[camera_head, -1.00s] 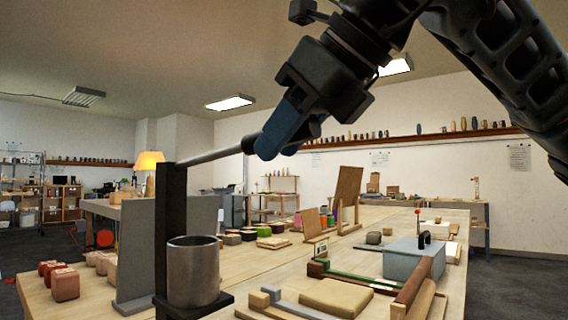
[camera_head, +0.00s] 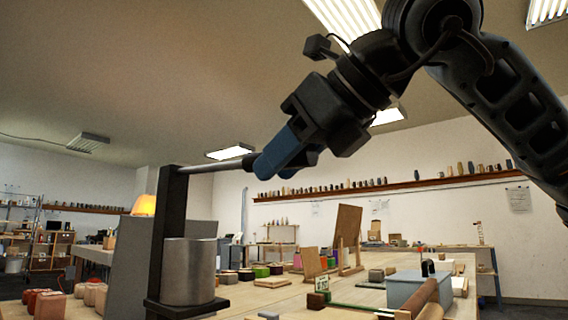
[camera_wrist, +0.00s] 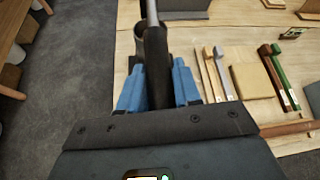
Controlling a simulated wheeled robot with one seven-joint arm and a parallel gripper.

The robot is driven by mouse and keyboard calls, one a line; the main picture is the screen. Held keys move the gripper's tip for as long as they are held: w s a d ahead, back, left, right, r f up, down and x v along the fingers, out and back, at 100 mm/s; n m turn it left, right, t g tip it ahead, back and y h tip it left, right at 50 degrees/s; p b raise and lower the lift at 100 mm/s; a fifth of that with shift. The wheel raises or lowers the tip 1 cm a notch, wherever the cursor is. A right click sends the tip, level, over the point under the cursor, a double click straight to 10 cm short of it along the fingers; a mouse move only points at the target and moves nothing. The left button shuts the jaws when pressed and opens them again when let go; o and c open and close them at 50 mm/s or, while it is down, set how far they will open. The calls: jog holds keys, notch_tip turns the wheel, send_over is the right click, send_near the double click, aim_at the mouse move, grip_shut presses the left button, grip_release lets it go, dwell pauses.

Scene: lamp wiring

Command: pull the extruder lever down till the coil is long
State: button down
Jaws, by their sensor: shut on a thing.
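The extruder stands at the left in the head view, with a dark upright post (camera_head: 168,235) and a grey metal cylinder (camera_head: 188,272) on a dark bracket. Its lever, a thin metal rod (camera_head: 212,166), runs right from the post top, nearly level with a slight rise. My gripper (camera_head: 260,168) is shut on the lever's dark grip at its right end. In the wrist view the dark grip (camera_wrist: 157,70) lies between my blue fingers, and the cylinder (camera_wrist: 139,45) shows beyond. No coil is visible in either view.
A grey upright panel (camera_head: 130,265) stands left of the post. A grey-blue box (camera_head: 405,290) and wooden boards (camera_head: 347,235) are on the table to the right. In the wrist view a tan pad (camera_wrist: 252,82) lies right of my gripper.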

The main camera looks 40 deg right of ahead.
jog(key=c, duration=0.9)
grip_release()
jog(key=shift+o, duration=0.2)
jog(key=shift+s, duration=0.1)
jog(key=p+v, duration=0.1)
jog(key=v, duration=0.6)
jog(key=shift+s+r, duration=0.2)
jog(key=shift+s, duration=0.05)
